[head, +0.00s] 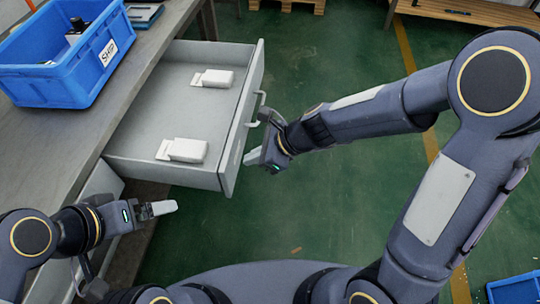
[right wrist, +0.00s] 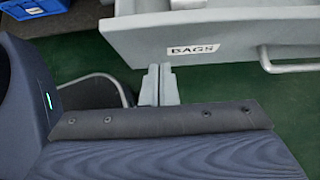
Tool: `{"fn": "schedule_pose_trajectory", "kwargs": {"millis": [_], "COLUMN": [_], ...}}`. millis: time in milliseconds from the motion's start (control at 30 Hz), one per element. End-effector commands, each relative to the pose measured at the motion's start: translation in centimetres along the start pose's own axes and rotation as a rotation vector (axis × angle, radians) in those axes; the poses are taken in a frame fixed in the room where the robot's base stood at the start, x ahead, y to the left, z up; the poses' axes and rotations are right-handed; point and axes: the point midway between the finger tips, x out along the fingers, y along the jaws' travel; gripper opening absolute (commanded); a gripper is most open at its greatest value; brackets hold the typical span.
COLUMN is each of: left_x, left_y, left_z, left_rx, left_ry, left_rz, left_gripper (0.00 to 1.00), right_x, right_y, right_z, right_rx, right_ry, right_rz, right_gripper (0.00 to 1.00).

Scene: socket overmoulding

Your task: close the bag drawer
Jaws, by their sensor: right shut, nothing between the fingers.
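The grey bag drawer (head: 243,128) is pulled well out from under the workbench in the head view. Two white packs lie inside it. Its front carries a bar handle (head: 254,110). In the right wrist view, the drawer front (right wrist: 240,40) shows a "BAGS" label (right wrist: 194,49) and part of the handle (right wrist: 290,67). My right gripper (head: 251,157) is shut and empty, close to the front panel below the handle. Its fingertips (right wrist: 159,69) show just under the panel's lower edge; I cannot tell whether they touch. My left gripper (head: 165,208) is near the bench's lower left; its opening is unclear.
A second drawer front or cabinet panel (head: 98,190) shows below. A blue bin (head: 515,291) sits at bottom right.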

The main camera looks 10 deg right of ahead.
Motion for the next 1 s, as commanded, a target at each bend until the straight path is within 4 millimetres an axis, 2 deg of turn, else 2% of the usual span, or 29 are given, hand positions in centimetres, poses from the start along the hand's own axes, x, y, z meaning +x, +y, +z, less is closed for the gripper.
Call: {"fn": "schedule_pose_trajectory", "kwargs": {"millis": [200,767,1000], "left_x": [0.0,-0.1,-0.9], "left_y": [0.0,0.1,0.4], "left_z": [0.0,-0.1,-0.5], "left_rx": [0.000,0.000,0.000], "left_ry": [0.001,0.001,0.001], "left_rz": [0.000,0.000,0.000], "left_gripper": [0.96,0.96,0.96], "right_x": [1.5,2.0,4.2], "right_y": [0.0,0.1,0.1], "right_z": [1.8,2.3,4.7], "right_rx": [-0.003,-0.001,-0.003], "right_ry": [0.000,0.000,0.000], "right_rz": [0.000,0.002,0.004], "right_gripper": [0.00,0.00,0.00]}}
